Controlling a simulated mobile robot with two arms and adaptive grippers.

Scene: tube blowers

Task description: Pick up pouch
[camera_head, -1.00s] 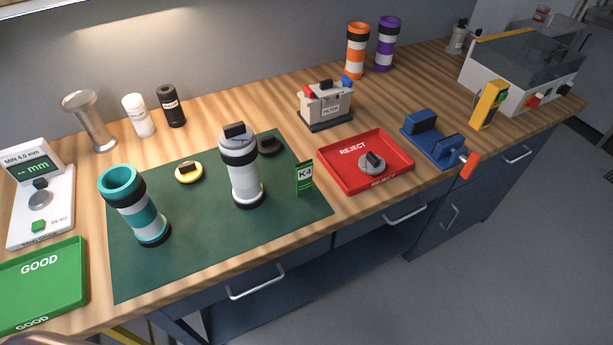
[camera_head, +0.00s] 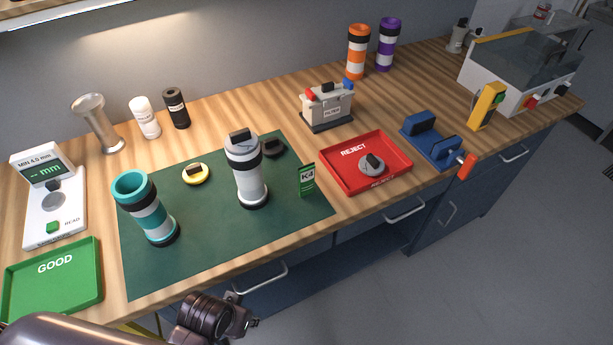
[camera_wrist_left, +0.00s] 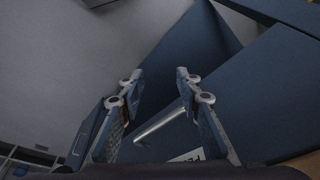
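I see no pouch in either view. My left arm comes in from the lower left of the head view, with its dark wrist end in front of the bench's front edge; its fingertips cannot be made out there. In the left wrist view my left gripper (camera_wrist_left: 158,78) is open, with nothing between its fingers. Beyond the fingers are a blue drawer front with a metal handle (camera_wrist_left: 160,123) and a partly hidden white label (camera_wrist_left: 187,157). My right gripper is not in view.
On the bench, a green mat (camera_head: 215,225) holds a teal-striped tube (camera_head: 148,208) and a grey-white tube (camera_head: 247,175). A green GOOD tray (camera_head: 55,285) is at left, a red REJECT tray (camera_head: 340,160) and blue clamp (camera_head: 432,140) at right. Floor is clear at lower right.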

